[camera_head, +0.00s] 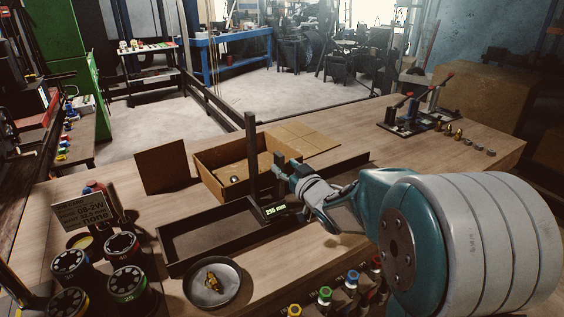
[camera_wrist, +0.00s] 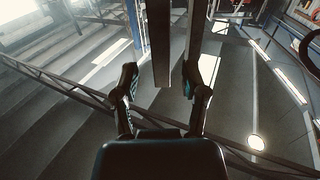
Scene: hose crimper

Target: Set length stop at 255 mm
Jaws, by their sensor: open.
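The length stop (camera_head: 252,150) is a dark upright post at the long black tray (camera_head: 190,262) on the bench. A small green-lit display (camera_head: 275,210) at its base reads about 255 mm; the last digit is hard to tell. My gripper (camera_head: 288,170) is just right of the post, above the tray, open with nothing held. In the wrist view, my two fingers (camera_wrist: 166,85) stand apart, and a dark upright bar (camera_wrist: 161,45) shows between them. I cannot tell whether they touch it.
An open cardboard box (camera_head: 235,165) stands behind the tray. A round dish (camera_head: 212,284) with a brass fitting (camera_head: 212,282) lies in front. Labelled die pots (camera_head: 122,250) and a sign (camera_head: 84,212) stand at left. A lever panel (camera_head: 415,118) is at back right.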

